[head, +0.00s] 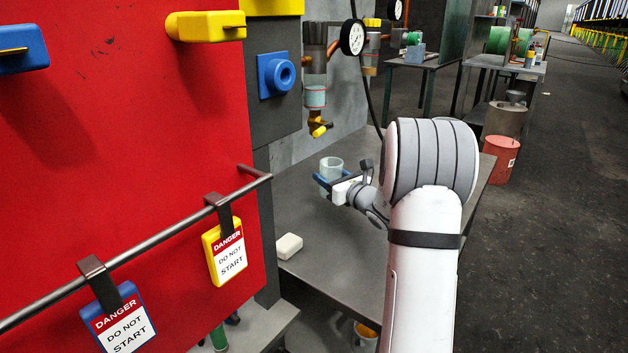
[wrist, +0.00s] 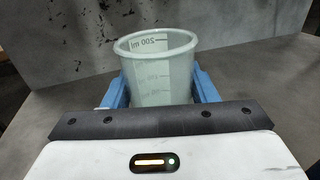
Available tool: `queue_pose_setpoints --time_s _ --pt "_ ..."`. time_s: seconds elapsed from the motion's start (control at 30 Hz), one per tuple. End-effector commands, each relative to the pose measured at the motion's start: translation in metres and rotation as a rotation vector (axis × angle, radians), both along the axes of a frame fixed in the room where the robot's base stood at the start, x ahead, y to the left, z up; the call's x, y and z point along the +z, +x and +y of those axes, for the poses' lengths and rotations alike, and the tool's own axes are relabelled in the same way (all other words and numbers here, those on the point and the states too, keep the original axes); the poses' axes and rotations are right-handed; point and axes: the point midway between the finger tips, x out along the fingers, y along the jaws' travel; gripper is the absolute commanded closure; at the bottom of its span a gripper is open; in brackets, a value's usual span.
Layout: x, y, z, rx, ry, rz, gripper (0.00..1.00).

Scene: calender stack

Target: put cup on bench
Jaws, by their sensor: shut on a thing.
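The cup (head: 331,168) is a pale, translucent measuring cup with a "200 ml" mark. In the wrist view the cup (wrist: 157,68) stands upright between the two blue fingers of my gripper (wrist: 160,90). My gripper (head: 330,181) is shut on it, with a finger on each side. The grey bench (head: 350,250) lies below and around the cup. The bench top also shows in the wrist view (wrist: 260,75). The cup's base is hidden by my gripper, so I cannot tell whether it touches the bench.
A small white block (head: 289,246) lies on the bench near its left edge. A red panel (head: 120,130) with a rail and danger tags stands at the left. A gauge and filter unit (head: 316,95) hangs behind the cup. The bench surface around the cup looks clear.

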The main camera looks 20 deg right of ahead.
Motion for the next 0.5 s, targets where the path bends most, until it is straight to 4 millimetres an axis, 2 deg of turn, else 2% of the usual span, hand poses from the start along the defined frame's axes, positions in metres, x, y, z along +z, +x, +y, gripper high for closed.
queue_pose_setpoints --time_s 0.1,0.2,0.5 --pt "-0.001 0.031 0.011 0.005 0.000 -0.001 0.73" --pt "-0.001 0.050 0.017 0.006 -0.001 0.000 0.73" --pt "0.000 0.074 0.024 0.006 0.000 -0.001 0.73"
